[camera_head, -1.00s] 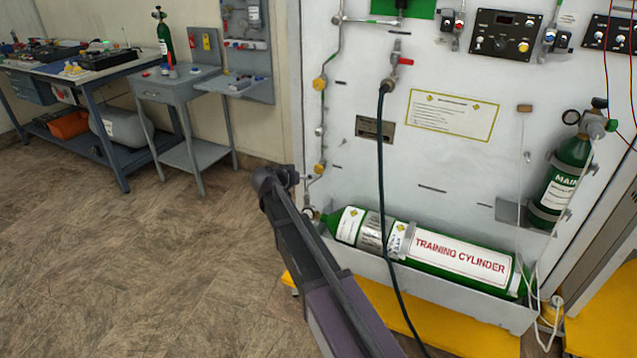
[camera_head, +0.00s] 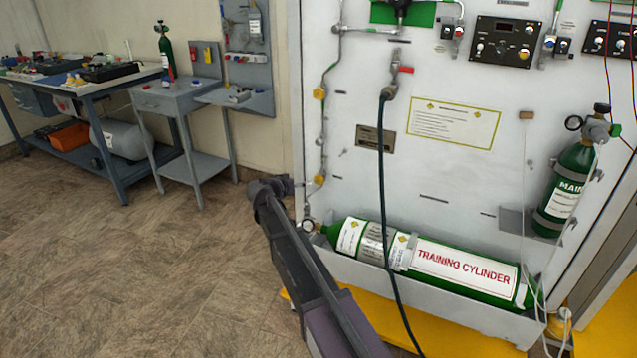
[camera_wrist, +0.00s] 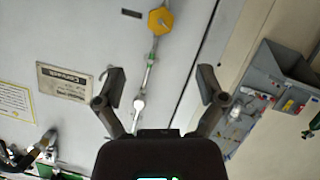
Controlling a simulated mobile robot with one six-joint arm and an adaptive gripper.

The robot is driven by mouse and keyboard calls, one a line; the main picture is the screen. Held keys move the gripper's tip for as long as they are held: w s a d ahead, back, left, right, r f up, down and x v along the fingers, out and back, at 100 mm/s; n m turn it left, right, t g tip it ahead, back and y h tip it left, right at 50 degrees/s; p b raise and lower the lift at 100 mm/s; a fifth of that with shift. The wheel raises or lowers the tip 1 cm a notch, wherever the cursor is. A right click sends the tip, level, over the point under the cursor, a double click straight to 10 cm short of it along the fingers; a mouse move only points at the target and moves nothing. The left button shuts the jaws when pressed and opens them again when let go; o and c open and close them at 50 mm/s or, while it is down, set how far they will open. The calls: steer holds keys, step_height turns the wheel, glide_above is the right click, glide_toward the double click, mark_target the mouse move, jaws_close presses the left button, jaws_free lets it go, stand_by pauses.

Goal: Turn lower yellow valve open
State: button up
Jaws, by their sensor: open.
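The lower yellow valve (camera_head: 319,180) sits on the thin vertical pipe at the left side of the white panel. It shows at the top of the wrist view as a yellow knob with a pale centre (camera_wrist: 161,20). My gripper (camera_wrist: 162,74) is open, with its two dark fingers spread and nothing between them touching. The valve lies beyond the fingertips, apart from them. In the head view my arm's dark end is left of and a little below the valve. The upper yellow valve (camera_head: 319,93) is higher on the same pipe.
A round gauge (camera_head: 308,225) is below the valve, near the green training cylinder (camera_head: 460,266) in its tray. A black hose (camera_head: 384,200) hangs down the panel. A grey cart (camera_head: 180,100) and a workbench (camera_head: 100,80) stand at the left. The floor between is clear.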

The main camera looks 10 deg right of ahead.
mark_target(318, 180)
steer(key=b+x, duration=0.4)
steer(key=x, duration=0.8)
steer(key=shift+w+d+f, duration=0.1)
steer(key=shift+w+f, duration=0.05)
steer(key=c, duration=1.1)
